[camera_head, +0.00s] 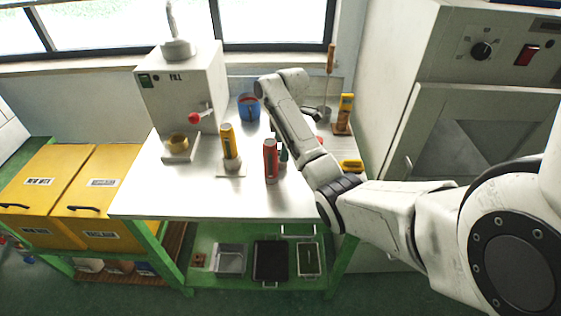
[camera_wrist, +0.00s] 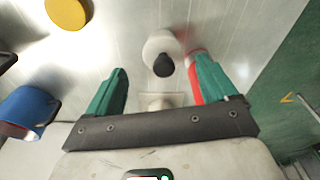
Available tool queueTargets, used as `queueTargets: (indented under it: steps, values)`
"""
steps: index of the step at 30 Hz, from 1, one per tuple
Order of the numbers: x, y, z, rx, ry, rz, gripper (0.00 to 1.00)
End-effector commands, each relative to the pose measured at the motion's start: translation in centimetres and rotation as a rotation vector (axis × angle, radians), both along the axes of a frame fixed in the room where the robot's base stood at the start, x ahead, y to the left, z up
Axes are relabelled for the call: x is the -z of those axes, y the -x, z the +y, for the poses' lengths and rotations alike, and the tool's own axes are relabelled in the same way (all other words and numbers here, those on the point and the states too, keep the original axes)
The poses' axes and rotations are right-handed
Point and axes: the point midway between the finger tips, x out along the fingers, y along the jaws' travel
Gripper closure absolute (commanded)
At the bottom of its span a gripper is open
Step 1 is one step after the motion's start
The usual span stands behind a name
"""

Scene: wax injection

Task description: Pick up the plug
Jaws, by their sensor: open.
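I cannot tell for sure which thing is the plug. A white round piece with a black tip (camera_wrist: 161,52) stands on the worktop in the wrist view, ahead of the gap between my fingers, not touching them. It is not clear in the head view. My gripper (camera_wrist: 157,90) is open, its green fingers apart with nothing held. A red cylinder (camera_head: 270,160) stands upright on the table; beside it a bit of a dark green finger shows. In the wrist view, a red piece (camera_wrist: 194,70) is partly hidden behind the right finger.
The white table (camera_head: 165,205) also bears a yellow cylinder (camera_head: 229,140) on a stand, a blue cup (camera_head: 249,107) and the FILL machine (camera_head: 190,95). A large grey cabinet (camera_head: 475,135) stands at right. The table's front left is clear.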

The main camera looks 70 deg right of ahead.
Motion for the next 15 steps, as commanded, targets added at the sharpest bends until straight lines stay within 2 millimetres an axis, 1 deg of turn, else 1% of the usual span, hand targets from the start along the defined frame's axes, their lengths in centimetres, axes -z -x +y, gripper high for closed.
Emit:
queueTargets:
  steps: [5,9,12,15]
  values:
    - [1.9,0.1,0.3,0.001,-0.003,0.003,0.14]
    - [4.0,0.0,0.5,0.001,-0.002,0.003,0.14]
    - [4.9,-0.1,0.6,0.001,-0.001,0.002,0.14]
    - [5.2,-0.2,0.6,0.0,0.001,-0.001,0.14]
